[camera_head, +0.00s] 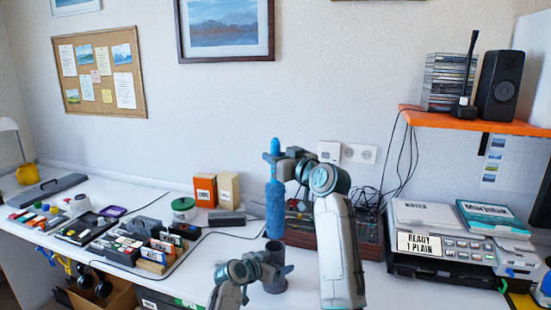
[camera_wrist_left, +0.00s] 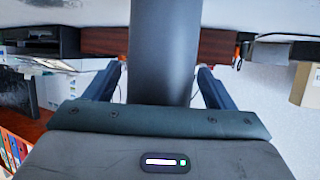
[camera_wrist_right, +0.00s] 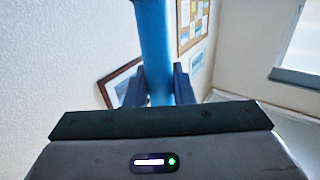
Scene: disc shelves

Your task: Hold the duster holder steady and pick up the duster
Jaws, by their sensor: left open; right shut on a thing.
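The blue duster (camera_head: 275,208) hangs upright, its fluffy head down and its handle up. My right gripper (camera_head: 281,163) is shut on its handle; the blue handle (camera_wrist_right: 155,45) also shows between the fingers in the right wrist view. The dark grey duster holder (camera_head: 273,281) stands upright on the desk below. The duster's lower tip is at about the holder's rim; I cannot tell whether it is still slightly inside. My left gripper (camera_head: 268,263) is open at the holder's upper part. In the left wrist view the holder (camera_wrist_left: 165,50) stands between the spread fingers, with gaps on both sides.
A reddish-brown device (camera_head: 370,237) with cables stands just behind the holder. A printer (camera_head: 445,255) is to the right, under an orange shelf (camera_head: 455,122). Boxes (camera_head: 228,188) and a cassette tray (camera_head: 150,250) are to the left. Space above the duster is clear.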

